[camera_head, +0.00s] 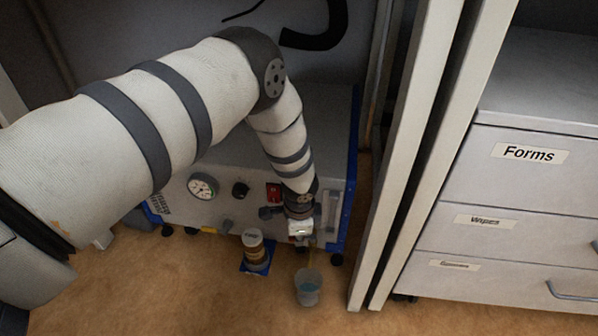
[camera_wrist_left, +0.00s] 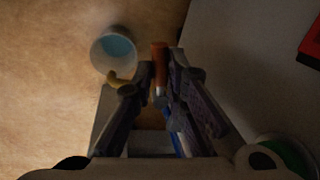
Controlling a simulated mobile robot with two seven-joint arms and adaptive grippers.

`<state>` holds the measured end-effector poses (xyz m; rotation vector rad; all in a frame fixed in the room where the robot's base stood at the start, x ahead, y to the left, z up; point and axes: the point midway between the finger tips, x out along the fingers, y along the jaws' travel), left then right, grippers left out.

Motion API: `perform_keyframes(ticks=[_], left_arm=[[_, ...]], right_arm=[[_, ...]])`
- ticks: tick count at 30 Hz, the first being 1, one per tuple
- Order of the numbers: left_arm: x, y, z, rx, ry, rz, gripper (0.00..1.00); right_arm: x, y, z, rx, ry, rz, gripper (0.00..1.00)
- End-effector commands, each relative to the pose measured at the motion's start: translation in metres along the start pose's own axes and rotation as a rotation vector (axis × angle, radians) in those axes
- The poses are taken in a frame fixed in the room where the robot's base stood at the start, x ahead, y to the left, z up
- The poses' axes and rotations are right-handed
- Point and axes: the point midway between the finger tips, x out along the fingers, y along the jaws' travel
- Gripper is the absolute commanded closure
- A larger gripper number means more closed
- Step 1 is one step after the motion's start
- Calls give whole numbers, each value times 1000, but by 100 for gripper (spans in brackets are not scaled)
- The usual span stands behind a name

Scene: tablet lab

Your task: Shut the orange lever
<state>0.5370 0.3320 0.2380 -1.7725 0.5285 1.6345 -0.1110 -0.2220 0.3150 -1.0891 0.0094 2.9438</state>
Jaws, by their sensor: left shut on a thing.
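The orange lever (camera_wrist_left: 160,62) shows in the left wrist view as a short orange-brown handle between the fingertips. My left gripper (camera_wrist_left: 164,78) is shut on it, one dark finger on each side. In the head view my left gripper (camera_head: 300,228) is at the lower right of the machine's front panel, and the lever is hidden by it there. My right gripper is in neither view.
The grey machine (camera_head: 225,226) has a round gauge (camera_head: 202,186), a black knob (camera_head: 240,189) and a red switch (camera_head: 274,192). A cup with blue liquid (camera_head: 308,288) and a brown jar (camera_head: 254,250) stand in front. A white post (camera_head: 405,150) and labelled drawers (camera_head: 520,195) are to the right.

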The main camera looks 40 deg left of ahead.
Motion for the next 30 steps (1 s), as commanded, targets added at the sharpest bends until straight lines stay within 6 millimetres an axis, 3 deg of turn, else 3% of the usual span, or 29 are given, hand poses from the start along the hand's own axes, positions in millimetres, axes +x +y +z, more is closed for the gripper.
perform_keyframes(ticks=[12, 30], left_arm=[[2, -8, 0, 211, 42, 0, 100], [2, -9, 0, 258, 51, 0, 100]], right_arm=[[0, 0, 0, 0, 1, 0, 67], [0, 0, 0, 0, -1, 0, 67]])
